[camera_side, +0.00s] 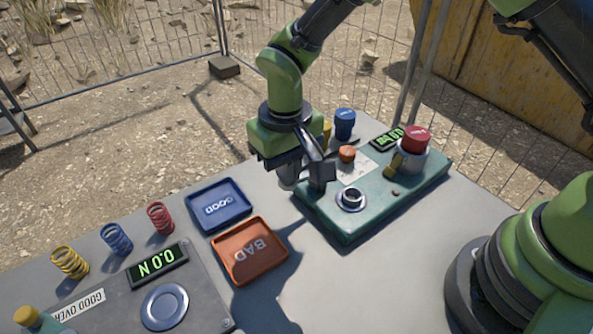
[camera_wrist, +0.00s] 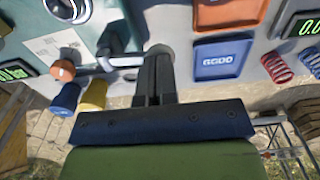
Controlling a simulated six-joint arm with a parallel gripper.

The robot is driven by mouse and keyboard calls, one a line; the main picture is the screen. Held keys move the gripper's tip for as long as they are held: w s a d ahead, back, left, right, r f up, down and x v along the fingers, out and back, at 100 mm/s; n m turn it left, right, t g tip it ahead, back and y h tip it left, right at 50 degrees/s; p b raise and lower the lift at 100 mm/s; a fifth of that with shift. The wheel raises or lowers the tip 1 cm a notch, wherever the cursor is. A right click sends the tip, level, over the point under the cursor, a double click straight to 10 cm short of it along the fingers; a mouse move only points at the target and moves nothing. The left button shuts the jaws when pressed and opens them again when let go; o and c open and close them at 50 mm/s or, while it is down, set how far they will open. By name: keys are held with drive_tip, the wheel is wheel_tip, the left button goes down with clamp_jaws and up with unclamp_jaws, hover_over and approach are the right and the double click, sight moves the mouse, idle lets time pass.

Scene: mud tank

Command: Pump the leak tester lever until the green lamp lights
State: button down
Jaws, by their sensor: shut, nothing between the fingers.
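The leak tester appears to be the teal box (camera_side: 372,207) on the right part of the table, with a round metal socket (camera_side: 351,198) on top. My gripper hides much of this spot in the side view. I see no lit green lamp; a small reddish dot (camera_side: 396,192) shows on the box.
An orange knob (camera_side: 347,154), a red-capped part (camera_side: 416,140) and a blue cup (camera_side: 345,124) stand close by. A blue GOOD tray (camera_side: 204,226) and an orange BAD tray (camera_side: 221,266) lie left. Several springs stand beyond a display (camera_side: 157,265) reading 0.0 N.

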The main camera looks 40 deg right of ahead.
drive_tip(key=shift+f, duration=1.1)
idle(0.3)
drive_tip(key=shift+r, duration=1.9)
drive_tip(key=shift+f, duration=1.9)
drive_tip(key=shift+r, duration=1.9)
